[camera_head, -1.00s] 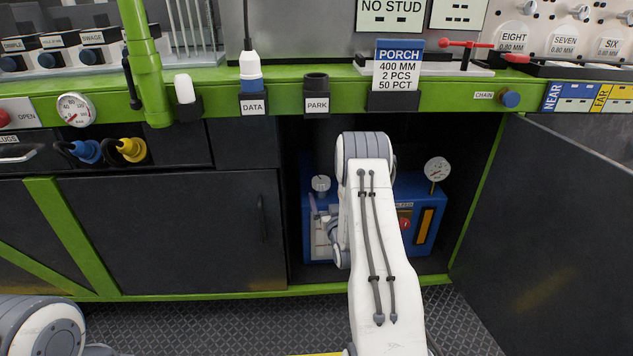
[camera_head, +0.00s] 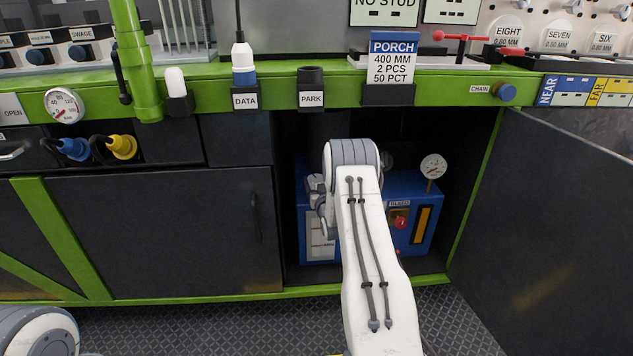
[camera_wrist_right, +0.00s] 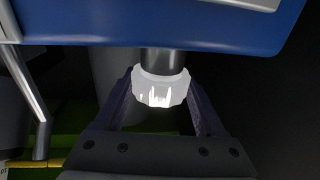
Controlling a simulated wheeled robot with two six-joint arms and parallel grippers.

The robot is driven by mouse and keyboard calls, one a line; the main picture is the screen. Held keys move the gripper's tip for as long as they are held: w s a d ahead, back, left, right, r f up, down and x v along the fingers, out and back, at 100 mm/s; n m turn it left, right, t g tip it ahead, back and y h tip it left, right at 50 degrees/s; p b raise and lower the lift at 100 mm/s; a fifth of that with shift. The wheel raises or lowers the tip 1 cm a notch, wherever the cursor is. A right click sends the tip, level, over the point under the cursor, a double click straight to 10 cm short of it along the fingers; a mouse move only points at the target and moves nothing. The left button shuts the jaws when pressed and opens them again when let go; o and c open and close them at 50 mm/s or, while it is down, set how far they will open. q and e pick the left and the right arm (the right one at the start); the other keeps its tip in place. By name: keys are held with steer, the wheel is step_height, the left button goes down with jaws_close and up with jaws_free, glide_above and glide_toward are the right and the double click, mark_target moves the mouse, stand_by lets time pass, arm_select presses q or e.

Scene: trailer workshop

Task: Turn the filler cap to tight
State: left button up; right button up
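The white ribbed filler cap (camera_wrist_right: 161,87) sits on a dark neck under the blue unit's edge in the right wrist view. My right gripper (camera_wrist_right: 161,100) has one finger on each side of the cap. The fingers look spread, with narrow gaps beside the cap; contact is not clear. In the head view my right gripper (camera_head: 316,200) is at the left part of the blue unit (camera_head: 416,236), partly behind my arm, and the cap cannot be made out there. My left gripper is out of view; only part of my left arm shows at the lower left.
The unit stands in an open cabinet bay with a dark door (camera_head: 560,220) swung out at right. A gauge (camera_head: 433,167) and a red knob (camera_head: 400,222) are on the unit. The green rail (camera_head: 440,92) runs above the bay.

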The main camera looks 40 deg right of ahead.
steer(key=c, duration=0.6)
steer(key=shift+m+g+h, duration=1)
steer(key=shift+m+h, duration=0.3)
steer(key=shift+h, duration=0.4)
steer(key=shift+m+g+h, duration=1)
steer(key=shift+g+h, duration=0.1)
steer(key=shift+h, duration=0.1)
steer(key=shift+d, duration=0.1)
steer(key=o, duration=1.3)
steer(key=shift+o, duration=0.2)
